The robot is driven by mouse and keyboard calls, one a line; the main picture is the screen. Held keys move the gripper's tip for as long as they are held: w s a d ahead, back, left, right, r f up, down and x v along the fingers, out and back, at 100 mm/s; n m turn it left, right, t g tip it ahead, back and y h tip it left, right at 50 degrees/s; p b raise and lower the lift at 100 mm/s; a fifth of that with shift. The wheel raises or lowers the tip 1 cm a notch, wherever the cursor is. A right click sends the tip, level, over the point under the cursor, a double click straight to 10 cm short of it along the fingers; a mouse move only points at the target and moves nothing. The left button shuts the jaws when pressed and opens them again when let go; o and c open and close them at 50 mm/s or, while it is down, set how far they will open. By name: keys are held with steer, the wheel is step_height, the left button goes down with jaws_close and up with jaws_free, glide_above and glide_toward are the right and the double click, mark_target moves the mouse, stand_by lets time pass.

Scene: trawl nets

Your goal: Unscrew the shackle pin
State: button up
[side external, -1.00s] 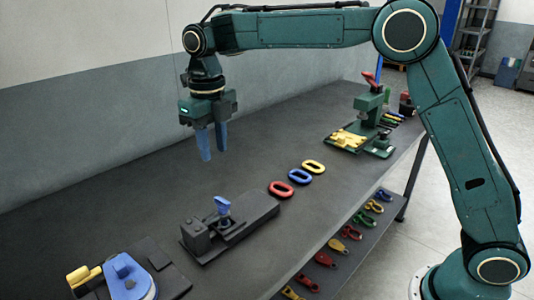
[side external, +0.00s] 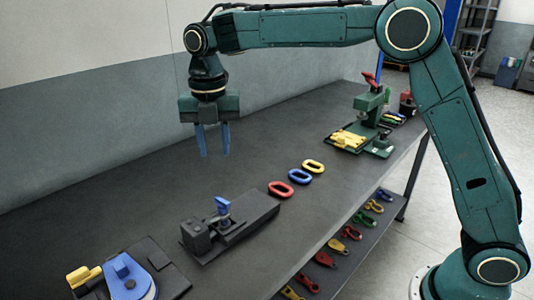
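A dark fixture (side external: 250,217) lies on the bench, with a dark block at its left end. A small blue tab (side external: 222,205) stands upright at its middle, on a short grey part; it may be the shackle pin's head, but it is too small to tell. A shackle body cannot be made out there. My gripper (side external: 214,153) hangs in the air above and behind the fixture, pointing down. Its two blue fingers are apart with nothing between them, clear of the blue tab.
Red (side external: 281,189), blue (side external: 300,177) and yellow (side external: 313,166) links lie right of the fixture. A green press-like stand (side external: 370,108) is farther back. A blue-and-yellow device (side external: 127,275) sits at front left. Several coloured shackles and hooks lie on the lower shelf (side external: 345,267). The bench below my gripper is clear.

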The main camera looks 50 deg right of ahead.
mark_target(223, 201)
steer(key=m, duration=2.6)
steer(key=shift+s+r, duration=0.2)
steer(key=shift+s, duration=0.2)
steer(key=shift+f, duration=0.1)
step_height(223, 201, down, 14)
steer(key=shift+r, duration=0.2)
jaws_close()
